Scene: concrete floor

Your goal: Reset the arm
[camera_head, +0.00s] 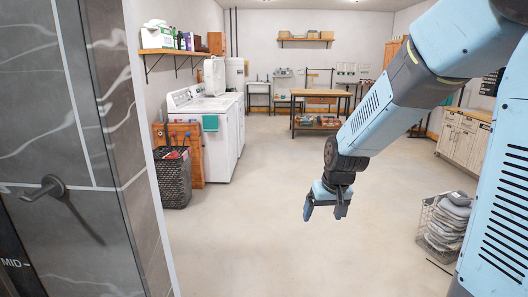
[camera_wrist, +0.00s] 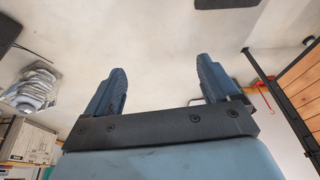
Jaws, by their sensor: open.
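My gripper (camera_head: 325,213) hangs at the end of my blue arm in the head view, pointing down over bare concrete floor. Its two fingers are spread apart with nothing between them. The arm comes in from the upper right and bends down at the wrist. In the wrist view my gripper (camera_wrist: 160,88) shows both fingers apart and empty, with pale floor beyond them.
A wire basket of folded grey cloth (camera_head: 447,224) stands on the floor at right. White washers (camera_head: 213,135) and a dark laundry basket (camera_head: 173,178) stand at left, near a tiled wall (camera_head: 70,150). A wooden workbench (camera_head: 320,96) is at the back. The middle floor is clear.

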